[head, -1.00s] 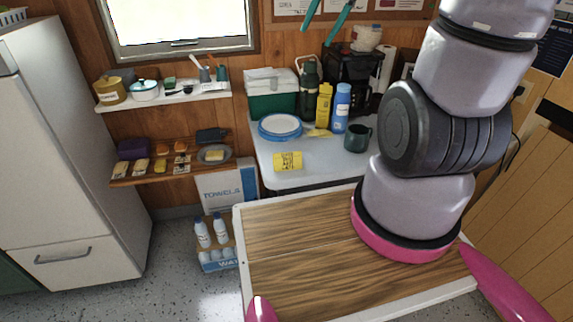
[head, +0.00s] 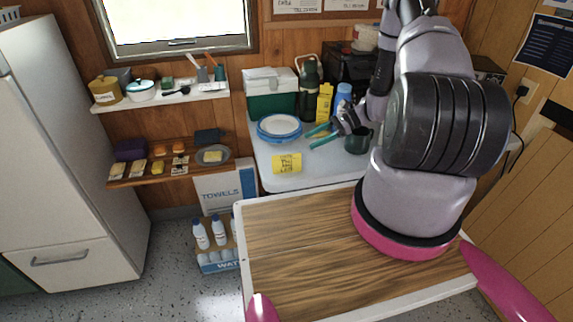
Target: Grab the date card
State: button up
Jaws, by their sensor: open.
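A yellow card with dark print (head: 287,164), which looks like the date card, is at the front left of the light grey table (head: 330,172). Its print is too small to read. My gripper (head: 310,140) has teal fingers that stand apart with nothing between them. It points left over the table, behind and to the right of the card and apart from it. Its fingertips are close to the right side of the blue-rimmed plates (head: 279,127). I cannot tell its exact height above the table.
A green mug (head: 358,141) stands beside my wrist. A yellow carton (head: 324,102), a blue bottle (head: 343,96), a dark green flask (head: 308,88) and a green-and-white box (head: 271,92) stand behind. The table around the card's right side is clear.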

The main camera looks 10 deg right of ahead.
aim_at(286, 159)
jog(key=f, duration=0.3)
jog(key=shift+s+a+m+t, duration=0.1)
jog(key=shift+s+m+t, duration=0.2)
jog(key=shift+m, duration=0.1)
jog(key=shift+y, duration=0.3)
jog(key=x, duration=0.4)
jog(key=shift+s+a+f, duration=0.1)
jog(key=shift+a+f, duration=0.1)
jog(key=shift+a, duration=0.15)
jog(key=shift+x, duration=2.95)
jog(key=shift+s+r, duration=0.2)
jog(key=shift+r, duration=0.05)
grip_shut()
